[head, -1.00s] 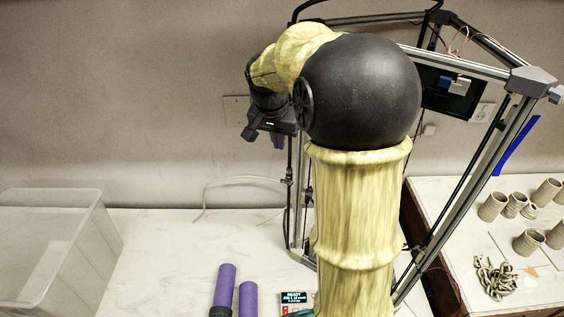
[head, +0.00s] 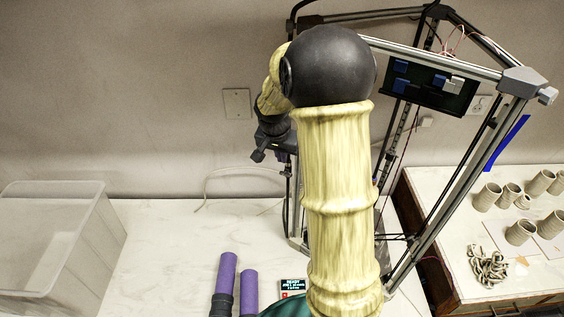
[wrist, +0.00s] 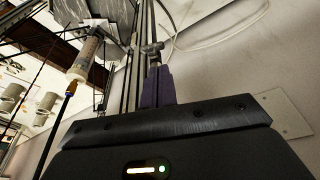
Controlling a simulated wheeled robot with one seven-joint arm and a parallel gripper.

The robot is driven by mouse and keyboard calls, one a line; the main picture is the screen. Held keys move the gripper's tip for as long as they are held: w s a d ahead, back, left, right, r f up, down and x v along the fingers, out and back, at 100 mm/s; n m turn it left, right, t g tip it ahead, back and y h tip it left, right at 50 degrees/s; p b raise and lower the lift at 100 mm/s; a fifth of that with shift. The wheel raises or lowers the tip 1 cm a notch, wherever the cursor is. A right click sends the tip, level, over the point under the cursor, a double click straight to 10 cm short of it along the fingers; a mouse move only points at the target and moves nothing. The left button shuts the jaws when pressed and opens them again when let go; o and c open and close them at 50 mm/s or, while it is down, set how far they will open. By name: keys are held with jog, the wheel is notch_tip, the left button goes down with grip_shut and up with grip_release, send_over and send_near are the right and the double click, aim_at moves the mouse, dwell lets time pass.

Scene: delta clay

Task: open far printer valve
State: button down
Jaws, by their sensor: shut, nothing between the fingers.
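A delta printer frame (head: 490,142) of metal rails stands behind my arm. A black panel (head: 420,94) on its upper part carries blue blocks (head: 401,84) and a white block (head: 454,84). I cannot tell which part is the valve. My gripper body (head: 275,142) is at the frame's left side, well left of the panel. In the wrist view my purple fingers (wrist: 158,86) are together and empty, with a metal rail close beyond them. A pale cylinder (wrist: 86,58) with a blue-tipped, orange-banded end hangs to their left. My arm hides the printer's middle.
A clear plastic bin (head: 50,250) stands at the left. Two purple cylinders (head: 227,272) and a small display (head: 293,286) are at the front. Clay cups (head: 520,232) and a coiled clay piece (head: 487,264) lie on the right table. The white table is clear beside the bin.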

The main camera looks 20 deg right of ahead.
aim_at(282, 172)
jog(key=shift+w+f+p, duration=0.15)
jog(key=shift+f+p, duration=0.6)
jog(key=shift+f, duration=1.5)
jog(key=shift+w, duration=0.1)
jog(key=shift+f, duration=0.1)
jog(key=shift+a, duration=0.15)
